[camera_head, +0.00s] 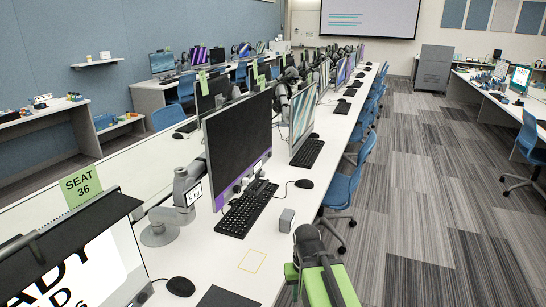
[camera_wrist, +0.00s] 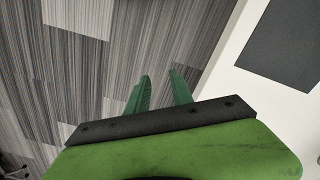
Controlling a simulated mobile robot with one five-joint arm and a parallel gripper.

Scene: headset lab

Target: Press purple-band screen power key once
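The purple-band screen (camera_head: 238,145) is a large dark monitor standing on the white desk, centre-left in the head view. A purple strip (camera_head: 224,198) runs along its lower edge. Small round dark knobs show near its lower right; I cannot tell which is the power key. My gripper (camera_wrist: 160,78) shows two green fingers, apart and empty, over the floor beside the desk edge in the wrist view. My green and black arm is at the lower right in the head view, to the right of the screen and apart from it. The screen is not in the wrist view.
A black keyboard (camera_head: 247,208), a mouse (camera_head: 304,184) and a small grey box (camera_head: 286,220) lie before the screen. A dark mat (camera_wrist: 284,46) lies on the desk (camera_wrist: 228,82). A blue chair (camera_head: 346,187) stands beyond my arm. The carpet aisle (camera_head: 430,220) at right is clear.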

